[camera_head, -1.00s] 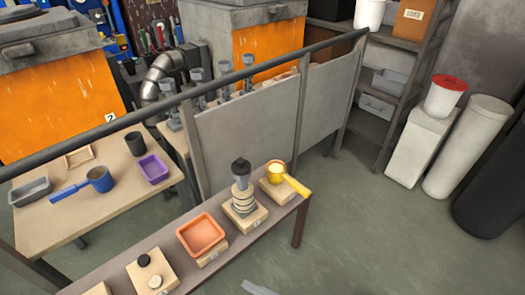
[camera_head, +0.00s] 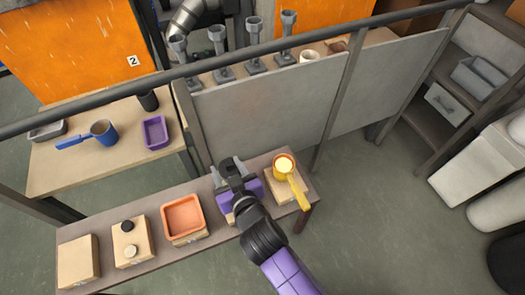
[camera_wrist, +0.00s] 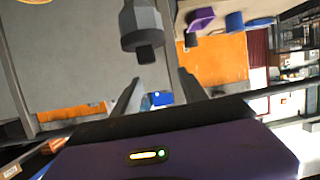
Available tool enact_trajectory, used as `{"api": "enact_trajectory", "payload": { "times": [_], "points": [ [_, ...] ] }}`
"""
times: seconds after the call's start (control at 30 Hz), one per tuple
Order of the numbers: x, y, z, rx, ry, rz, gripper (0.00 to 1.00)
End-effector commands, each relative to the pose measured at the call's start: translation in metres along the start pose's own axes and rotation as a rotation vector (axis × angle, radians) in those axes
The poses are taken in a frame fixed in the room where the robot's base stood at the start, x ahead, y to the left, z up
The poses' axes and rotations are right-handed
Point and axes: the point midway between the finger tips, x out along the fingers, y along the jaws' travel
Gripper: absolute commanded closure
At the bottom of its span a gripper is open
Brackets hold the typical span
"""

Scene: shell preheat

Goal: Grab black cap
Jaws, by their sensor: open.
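In the wrist view, which is upside down, a dark grey faceted cap with a short black knob (camera_wrist: 143,25) shows just outside the two fingers. It looks like the black cap that topped the ringed stack earlier. My gripper (camera_wrist: 158,85) is open, with nothing between its fingers. In the head view, my gripper (camera_head: 227,170) is over the stack's place on the bench and hides most of it.
The narrow bench (camera_head: 85,235) also holds an orange tray (camera_head: 183,217) and a yellow ladle (camera_head: 290,175) close right of my gripper. A grey panel (camera_head: 270,120) and a rail stand behind. Grey stands (camera_head: 253,45) are beyond.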

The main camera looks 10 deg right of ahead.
Motion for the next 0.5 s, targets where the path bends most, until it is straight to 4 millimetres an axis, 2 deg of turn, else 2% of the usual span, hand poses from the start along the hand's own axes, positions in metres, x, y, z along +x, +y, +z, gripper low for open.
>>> {"api": "enact_trajectory", "payload": {
  "times": [0.1,0.5],
  "points": [
    [0.001,0.006,0.014,0.019,-0.044,0.024,0.49],
    [0.029,0.008,0.018,0.04,-0.054,0.031,0.49]
  ]
}}
